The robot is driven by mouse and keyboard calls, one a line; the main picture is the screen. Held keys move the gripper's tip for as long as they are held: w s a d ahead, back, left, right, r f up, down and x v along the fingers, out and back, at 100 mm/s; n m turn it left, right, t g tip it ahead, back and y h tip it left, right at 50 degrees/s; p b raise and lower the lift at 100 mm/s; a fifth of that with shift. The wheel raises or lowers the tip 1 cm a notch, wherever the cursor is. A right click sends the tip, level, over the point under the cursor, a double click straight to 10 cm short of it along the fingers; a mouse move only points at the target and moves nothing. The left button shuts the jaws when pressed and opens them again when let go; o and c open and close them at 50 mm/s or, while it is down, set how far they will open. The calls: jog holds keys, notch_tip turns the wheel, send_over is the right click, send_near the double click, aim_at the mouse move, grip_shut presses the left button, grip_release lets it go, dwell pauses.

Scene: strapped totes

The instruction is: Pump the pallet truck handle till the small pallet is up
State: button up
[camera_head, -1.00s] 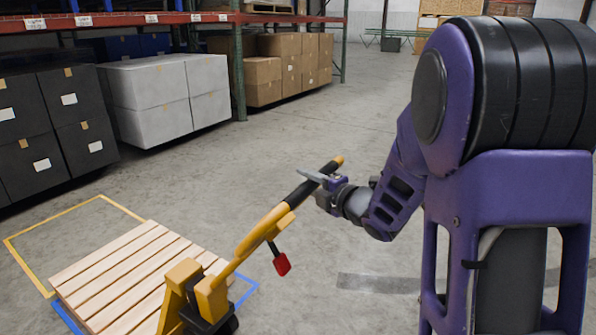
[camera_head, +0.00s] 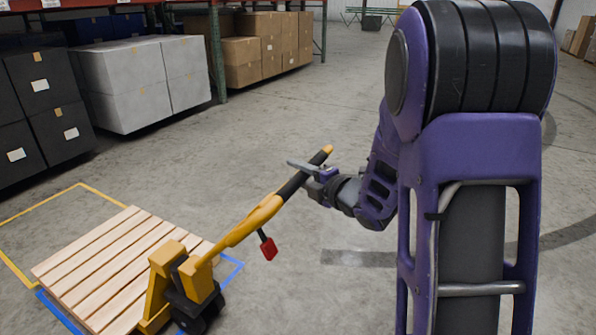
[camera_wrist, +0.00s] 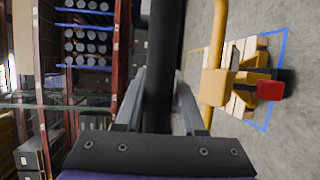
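The yellow pallet truck (camera_head: 184,290) stands at the near edge of the small wooden pallet (camera_head: 115,262). Its forks are hidden, and I cannot tell whether the pallet is clear of the floor. The handle (camera_head: 255,217) leans up and to the right, with a black grip near its top. My gripper (camera_head: 306,172) is at that black grip. In the wrist view, the black grip (camera_wrist: 163,60) runs between my fingers, which look closed against both sides. A red piece (camera_head: 268,248) hangs below the handle; it also shows in the wrist view (camera_wrist: 270,90).
Blue tape (camera_head: 232,268) marks the floor around the pallet; a yellow taped outline (camera_head: 40,208) lies beyond it. Racks with black boxes (camera_head: 40,85), white boxes (camera_head: 145,82) and brown cartons (camera_head: 262,50) stand at left and back. The floor behind the handle is open.

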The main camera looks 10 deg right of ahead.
jog(key=o, duration=0.4)
jog(key=shift+a+f, duration=0.2)
jog(key=shift+f, duration=0.1)
jog(key=shift+r, duration=0.1)
jog(key=shift+d, duration=0.15)
